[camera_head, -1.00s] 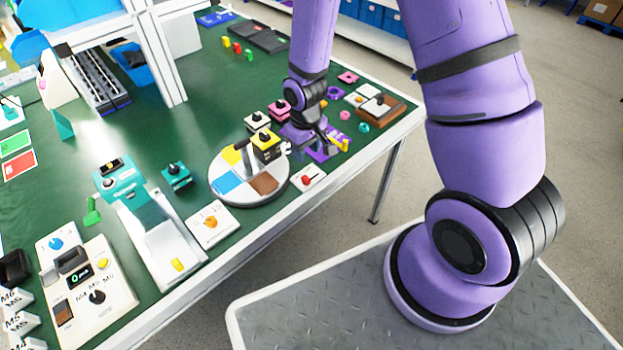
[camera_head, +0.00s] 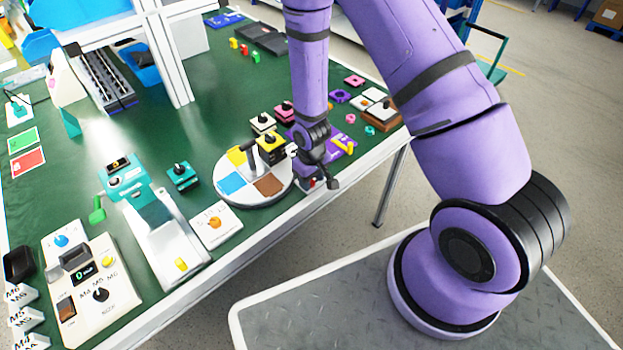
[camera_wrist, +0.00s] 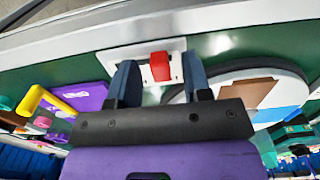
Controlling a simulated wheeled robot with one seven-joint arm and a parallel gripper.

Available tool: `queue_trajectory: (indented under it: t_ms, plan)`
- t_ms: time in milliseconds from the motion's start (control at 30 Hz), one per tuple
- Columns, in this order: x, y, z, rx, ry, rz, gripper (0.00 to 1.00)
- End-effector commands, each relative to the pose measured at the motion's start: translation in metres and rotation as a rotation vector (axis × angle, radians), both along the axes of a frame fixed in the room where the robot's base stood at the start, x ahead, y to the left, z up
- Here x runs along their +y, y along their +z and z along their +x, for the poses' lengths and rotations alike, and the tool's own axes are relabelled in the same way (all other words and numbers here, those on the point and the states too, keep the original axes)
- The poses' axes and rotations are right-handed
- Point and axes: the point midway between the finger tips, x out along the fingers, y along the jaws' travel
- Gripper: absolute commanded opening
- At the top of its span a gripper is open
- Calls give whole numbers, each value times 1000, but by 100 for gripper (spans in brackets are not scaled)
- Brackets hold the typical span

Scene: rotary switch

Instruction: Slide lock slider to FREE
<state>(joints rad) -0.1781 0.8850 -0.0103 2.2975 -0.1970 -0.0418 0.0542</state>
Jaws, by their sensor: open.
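In the wrist view a red block-shaped knob (camera_wrist: 160,66) stands on a small white plate (camera_wrist: 133,54) near the table edge. I take this as the lock slider; no FREE label can be read. My gripper (camera_wrist: 158,82) is open, with one dark finger on each side of the red knob and the knob apart from or near the right finger; contact cannot be told. In the head view my gripper (camera_head: 322,184) is low over the front edge of the table and hides most of the plate.
A round turntable (camera_head: 252,202) with coloured sectors lies just left of my gripper. A yellow-topped block (camera_head: 271,147) stands on its far side. A purple board with a yellow handle (camera_head: 347,148) is behind to the right. The table's front edge (camera_head: 367,157) is close.

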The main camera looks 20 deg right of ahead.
Motion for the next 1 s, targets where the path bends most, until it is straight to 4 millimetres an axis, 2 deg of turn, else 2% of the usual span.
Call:
queue_trajectory:
  t_ms: [333,367,500,567,767,1000]
  plan:
    - [0,-4,0,0,0,0,45]
    - [0,-4,0,0,0,0,42]
    - [0,-4,0,0,0,0,10]
    - [0,-4,0,0,0,0,0]
    - [-3,-3,1,0,-1,0,0]
    - [-32,-3,11,-1,-4,0,0]
